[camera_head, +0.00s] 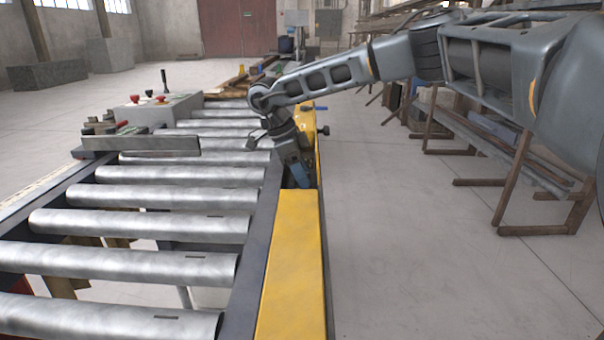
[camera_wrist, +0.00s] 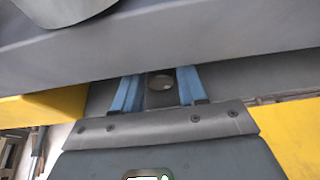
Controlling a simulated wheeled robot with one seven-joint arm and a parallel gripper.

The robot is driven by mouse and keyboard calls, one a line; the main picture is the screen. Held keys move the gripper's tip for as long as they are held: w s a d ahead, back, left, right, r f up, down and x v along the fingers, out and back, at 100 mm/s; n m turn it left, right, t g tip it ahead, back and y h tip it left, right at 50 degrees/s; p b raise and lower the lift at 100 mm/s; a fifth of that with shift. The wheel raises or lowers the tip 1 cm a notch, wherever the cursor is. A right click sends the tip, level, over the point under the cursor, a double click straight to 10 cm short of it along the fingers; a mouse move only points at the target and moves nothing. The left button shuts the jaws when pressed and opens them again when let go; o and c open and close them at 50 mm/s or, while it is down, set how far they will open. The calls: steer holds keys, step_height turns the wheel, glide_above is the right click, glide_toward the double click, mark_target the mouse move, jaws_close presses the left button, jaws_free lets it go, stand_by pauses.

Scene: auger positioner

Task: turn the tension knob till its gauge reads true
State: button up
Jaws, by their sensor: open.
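My gripper (camera_head: 298,178) points down at the inner side of the yellow cover, beside the dark side rail of the roller conveyor. In the wrist view its two blue fingers (camera_wrist: 158,92) are apart. A small dark part with a round face (camera_wrist: 160,82) shows between them; I cannot tell whether it is the tension knob or whether the fingers touch it. A black knob (camera_head: 323,130) sticks out of the right side of the yellow housing, beyond my gripper and apart from it. I cannot make out a gauge or its reading in either view.
The long yellow cover (camera_head: 292,265) runs along the right of the steel rollers (camera_head: 145,225). A control box (camera_head: 160,108) with red buttons stands on the far left. Wooden racks (camera_head: 480,150) stand at the right. The floor between is clear.

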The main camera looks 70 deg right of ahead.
steer(key=v, duration=0.7)
steer(key=shift+w+r, duration=0.2)
steer(key=shift+r, duration=0.15)
